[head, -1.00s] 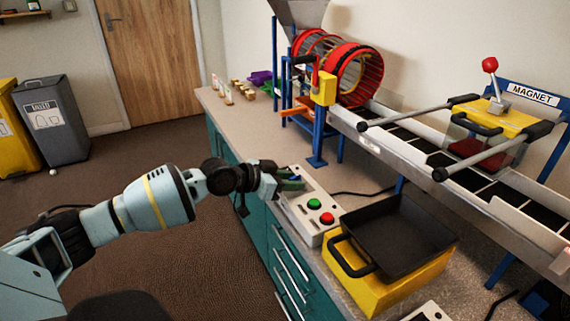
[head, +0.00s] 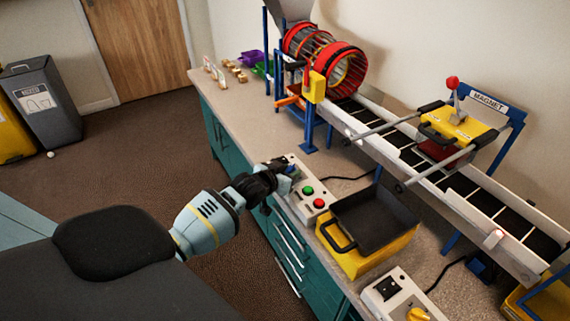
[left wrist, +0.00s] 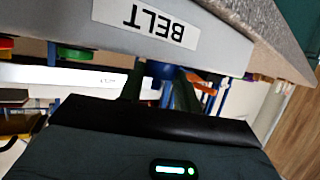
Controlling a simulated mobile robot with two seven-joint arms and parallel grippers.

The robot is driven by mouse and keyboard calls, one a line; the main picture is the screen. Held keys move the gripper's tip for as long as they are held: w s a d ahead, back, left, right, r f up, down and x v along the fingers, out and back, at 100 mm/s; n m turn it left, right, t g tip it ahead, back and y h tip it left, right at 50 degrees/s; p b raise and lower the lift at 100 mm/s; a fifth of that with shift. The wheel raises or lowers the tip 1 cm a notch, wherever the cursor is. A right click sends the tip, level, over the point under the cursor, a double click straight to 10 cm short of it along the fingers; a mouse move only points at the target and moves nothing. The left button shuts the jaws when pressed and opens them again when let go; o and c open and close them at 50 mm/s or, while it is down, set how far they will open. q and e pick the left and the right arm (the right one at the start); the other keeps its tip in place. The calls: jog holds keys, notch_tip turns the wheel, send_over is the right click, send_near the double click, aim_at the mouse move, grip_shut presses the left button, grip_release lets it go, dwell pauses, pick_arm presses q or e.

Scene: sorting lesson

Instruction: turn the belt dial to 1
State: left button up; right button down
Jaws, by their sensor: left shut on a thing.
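The belt control box (head: 309,193) is a pale box on the bench with a green button (head: 308,190) and a red button (head: 319,203). Its BELT label (left wrist: 160,22) shows upside down in the left wrist view. The blue belt dial (left wrist: 162,70) is at the box face, between my left fingers and partly hidden by them. My left gripper (head: 285,168) is at the far end of the box, shut on the dial. The dial's pointer and numbers cannot be read. My right gripper is not in view.
A black tray (head: 372,225) on a yellow base stands close to the right of the box. The conveyor (head: 455,180) runs behind.

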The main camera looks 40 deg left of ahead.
pick_arm(q)
jog(key=shift+w+d+r+n+y+p, duration=0.15)
jog(key=shift+d+r+n+y+p, duration=0.15)
jog(key=shift+n+y+p, duration=0.25)
jog(key=shift+f+n+y, duration=0.2)
jog(key=shift+n+y, duration=0.35)
jog(key=shift+y, duration=0.2)
jog(key=shift+f+n+g+y, duration=0.1)
jog(key=shift+n+g+y, duration=0.2)
jog(key=shift+n+y, duration=0.5)
jog(key=shift+y, duration=0.4)
jog(key=o, duration=1)
jog(key=shift+c, duration=0.2)
